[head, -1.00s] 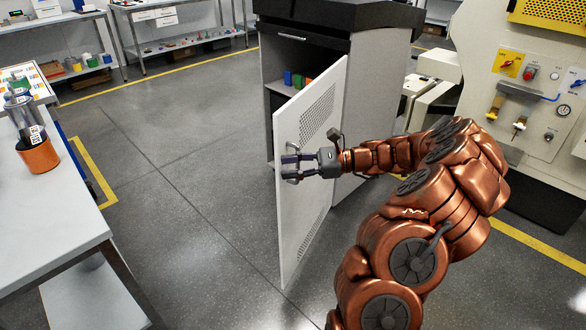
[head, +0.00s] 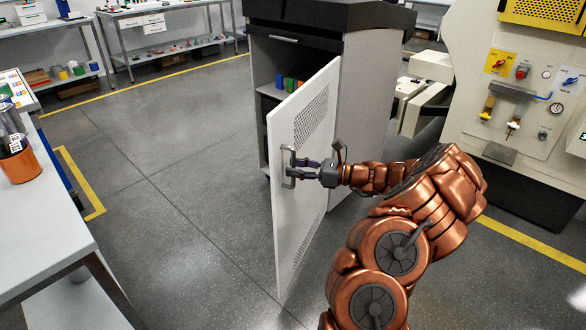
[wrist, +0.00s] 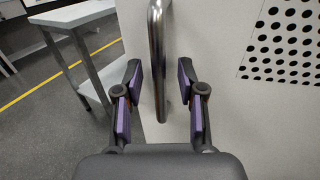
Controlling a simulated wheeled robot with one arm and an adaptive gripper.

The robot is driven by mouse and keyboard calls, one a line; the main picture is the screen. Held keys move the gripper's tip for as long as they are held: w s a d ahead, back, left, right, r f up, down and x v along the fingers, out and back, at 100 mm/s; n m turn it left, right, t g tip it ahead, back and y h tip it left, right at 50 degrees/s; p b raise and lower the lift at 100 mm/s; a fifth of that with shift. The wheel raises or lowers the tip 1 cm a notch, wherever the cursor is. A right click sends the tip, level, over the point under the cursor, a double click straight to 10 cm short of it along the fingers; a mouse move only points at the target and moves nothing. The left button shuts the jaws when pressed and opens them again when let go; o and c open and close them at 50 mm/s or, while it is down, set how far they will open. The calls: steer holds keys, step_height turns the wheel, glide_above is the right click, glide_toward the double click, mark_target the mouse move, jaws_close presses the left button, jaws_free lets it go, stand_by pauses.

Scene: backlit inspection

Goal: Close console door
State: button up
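The console (head: 368,110) is a grey cabinet with a black top. Its white perforated door (head: 285,225) stands open and swung out toward me. The door also fills the right of the wrist view (wrist: 235,110). A metal bar handle (head: 287,165) is on the door's face near its free edge. In the wrist view the handle (wrist: 157,50) runs upright between the fingers. My gripper (head: 302,170) is at the handle. Its purple-padded fingers (wrist: 158,85) are open, one on each side of the bar, with visible gaps. The door hides part of the console's inside.
Small coloured blocks (head: 289,83) sit on a shelf inside the console. A beige machine (head: 520,100) stands at the right. A white table (head: 40,220) with an orange-based container (head: 18,165) is at the left. The floor (head: 185,190) between table and door is clear.

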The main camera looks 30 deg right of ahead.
steer(key=shift+w+a, duration=0.35)
steer(key=shift+w, duration=0.05)
jaws_close()
stand_by(0.5)
